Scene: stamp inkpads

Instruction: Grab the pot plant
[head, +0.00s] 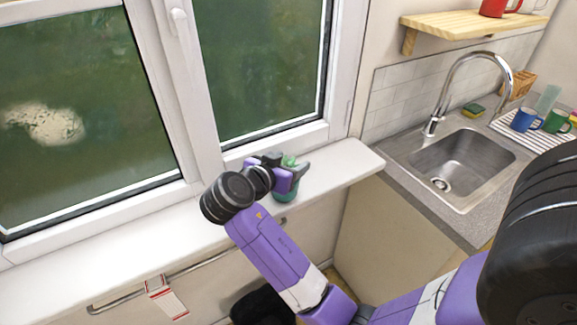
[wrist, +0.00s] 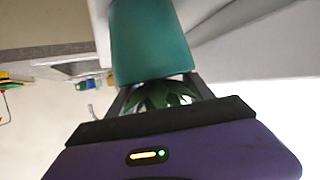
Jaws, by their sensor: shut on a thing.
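The pot plant stands at the windowsill, a small teal pot (head: 285,192) with a bit of green leaf (head: 289,161) above it in the head view. In the wrist view the teal pot (wrist: 150,42) fills the top middle, with dark green leaves (wrist: 158,95) between the fingers. My gripper (head: 297,170) is at the plant, above the sill, and is shut on it. In the wrist view my gripper (wrist: 165,95) has a finger on each side of the leaves, near the pot's rim. The gripper partly hides the plant. I cannot tell whether the pot touches the sill.
The white windowsill (head: 130,250) runs along the closed window (head: 80,110). A towel rail (head: 110,303) with a small cloth (head: 165,297) is below it. A sink (head: 462,165) with a tall faucet, a sponge (head: 473,110) and mugs (head: 524,119) are at the right. A shelf (head: 460,27) hangs above.

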